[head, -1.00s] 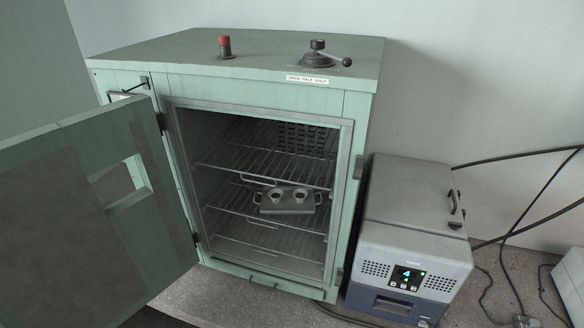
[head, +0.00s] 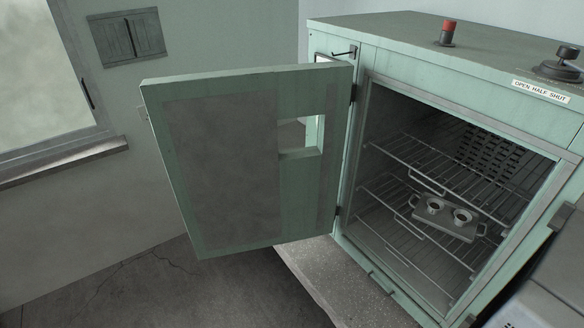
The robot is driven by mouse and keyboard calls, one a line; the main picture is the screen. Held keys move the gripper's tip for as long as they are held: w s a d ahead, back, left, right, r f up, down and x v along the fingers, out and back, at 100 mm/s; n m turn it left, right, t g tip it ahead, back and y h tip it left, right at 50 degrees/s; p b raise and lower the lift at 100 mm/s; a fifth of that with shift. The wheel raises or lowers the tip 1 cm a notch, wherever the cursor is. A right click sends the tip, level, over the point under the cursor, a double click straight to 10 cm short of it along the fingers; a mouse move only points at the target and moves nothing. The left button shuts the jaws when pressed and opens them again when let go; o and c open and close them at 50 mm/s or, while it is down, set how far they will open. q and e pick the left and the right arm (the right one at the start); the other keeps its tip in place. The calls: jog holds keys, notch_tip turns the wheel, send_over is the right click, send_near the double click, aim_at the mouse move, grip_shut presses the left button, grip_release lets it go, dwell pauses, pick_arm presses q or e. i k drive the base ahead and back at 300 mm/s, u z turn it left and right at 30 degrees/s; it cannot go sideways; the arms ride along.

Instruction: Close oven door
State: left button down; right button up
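The green oven (head: 440,55) stands on the concrete bench at the right of the head view. Its door (head: 225,170) is wide open, swung out to the left on hinges at the oven's left front edge. The door has a small rectangular window hole (head: 300,136) and a grey inner panel. Inside the oven are wire racks (head: 440,160); a grey tray (head: 455,226) with two cups (head: 434,206) sits on one of them. Neither of my grippers shows in this view.
The concrete bench (head: 335,285) shows below the oven, with open floor (head: 150,285) to its left. A wall with a window (head: 45,80) and a small shuttered vent (head: 126,37) lies behind the door. A grey machine (head: 540,300) is partly visible at the lower right.

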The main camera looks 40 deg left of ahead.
aim_at(215, 133)
jog(key=u, duration=3.15)
jog(key=i, duration=4.35)
jog(key=z, duration=4.7)
jog(key=i, duration=0.85)
jog(key=u, duration=0.1)
